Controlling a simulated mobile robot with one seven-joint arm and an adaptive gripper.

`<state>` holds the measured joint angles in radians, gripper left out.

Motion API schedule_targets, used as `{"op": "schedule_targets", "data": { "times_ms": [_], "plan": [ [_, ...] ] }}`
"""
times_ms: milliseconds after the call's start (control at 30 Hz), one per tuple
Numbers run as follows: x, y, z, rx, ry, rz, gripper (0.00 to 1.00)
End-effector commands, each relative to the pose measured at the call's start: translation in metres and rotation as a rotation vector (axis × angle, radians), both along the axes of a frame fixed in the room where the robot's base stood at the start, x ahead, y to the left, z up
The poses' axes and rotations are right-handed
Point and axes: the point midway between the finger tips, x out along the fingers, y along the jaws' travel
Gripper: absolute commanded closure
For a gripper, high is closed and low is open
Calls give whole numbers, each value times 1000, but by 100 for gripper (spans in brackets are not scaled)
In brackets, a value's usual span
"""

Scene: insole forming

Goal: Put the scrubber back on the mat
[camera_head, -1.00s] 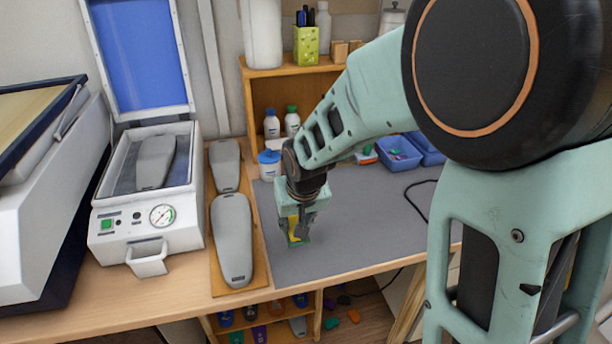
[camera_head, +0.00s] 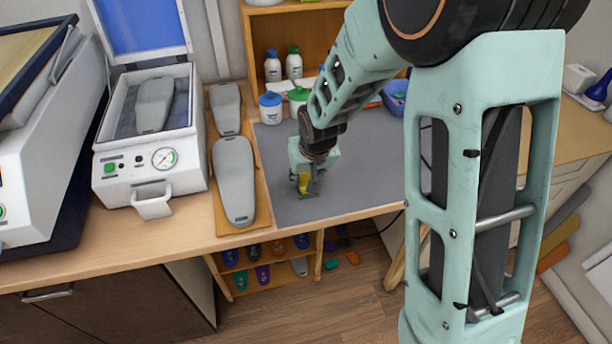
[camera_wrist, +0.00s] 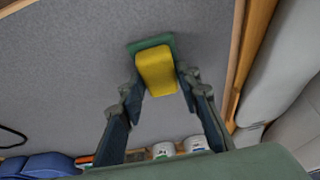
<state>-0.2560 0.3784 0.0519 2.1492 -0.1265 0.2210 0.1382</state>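The scrubber is a yellow block (camera_wrist: 156,70) with a green pad (camera_wrist: 135,47) on its far end. In the head view its yellow part (camera_head: 304,182) shows below my gripper, with the green pad underneath. My gripper (camera_wrist: 161,82) is shut on the scrubber, with one finger on each side of the yellow block. In the head view my gripper (camera_head: 306,180) points down over the front left part of the grey mat (camera_head: 350,185). The scrubber is low over the mat; I cannot tell whether the pad touches it.
A wooden board (camera_head: 262,212) with grey insole forms (camera_head: 234,180) lies left of the mat. A white press (camera_head: 150,170) with an open lid stands further left. White bottles (camera_head: 271,108) stand behind the mat, and a blue bin (camera_head: 395,97) stands back right. The mat around the scrubber is clear.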

Motion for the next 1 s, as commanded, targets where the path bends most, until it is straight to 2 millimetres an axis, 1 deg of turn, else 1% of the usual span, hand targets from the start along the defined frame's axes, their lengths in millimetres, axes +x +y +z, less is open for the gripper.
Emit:
{"op": "schedule_targets", "data": {
  "times_ms": [33, 100, 367, 533, 667, 1000],
  "plan": [
    [0, 0, 0, 0, 0, 0, 62],
    [0, 0, 0, 0, 0, 0, 54],
    [0, 0, 1, 0, 0, 0, 54],
    [-1, 0, 8, 1, -2, -1, 54],
    [-7, -3, 25, 2, -4, -2, 54],
    [-30, -9, 81, 1, -4, -1, 54]
  ]
}}
